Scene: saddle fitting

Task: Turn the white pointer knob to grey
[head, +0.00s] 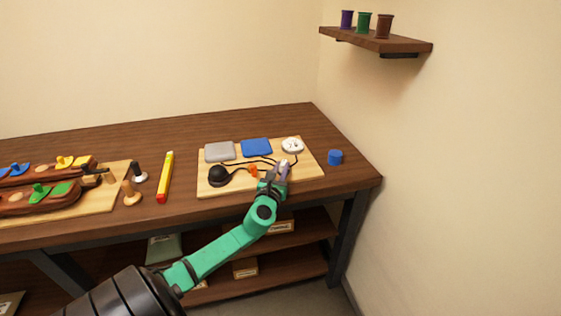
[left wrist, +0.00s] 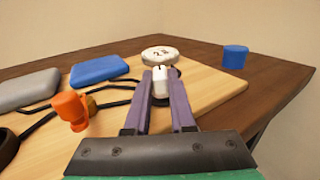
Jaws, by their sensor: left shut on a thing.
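My left gripper (head: 284,168) reaches over the light wooden board from the front. In the left wrist view its two purple fingers (left wrist: 162,84) are shut on the white pointer knob (left wrist: 160,76), which stands on a dark round base. The fingers hide most of the knob, and I cannot tell exactly where it points. A grey pad (head: 219,151) lies at the board's back left, also seen in the left wrist view (left wrist: 28,88). A blue pad (head: 256,147) lies beside it, and a white round disc (head: 292,145) with dark marks lies at the back right, just beyond the knob.
A blue cylinder (head: 335,157) stands right of the board. A yellow-and-red bar (head: 165,178) lies to the left. A shelf (head: 376,41) hangs above.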

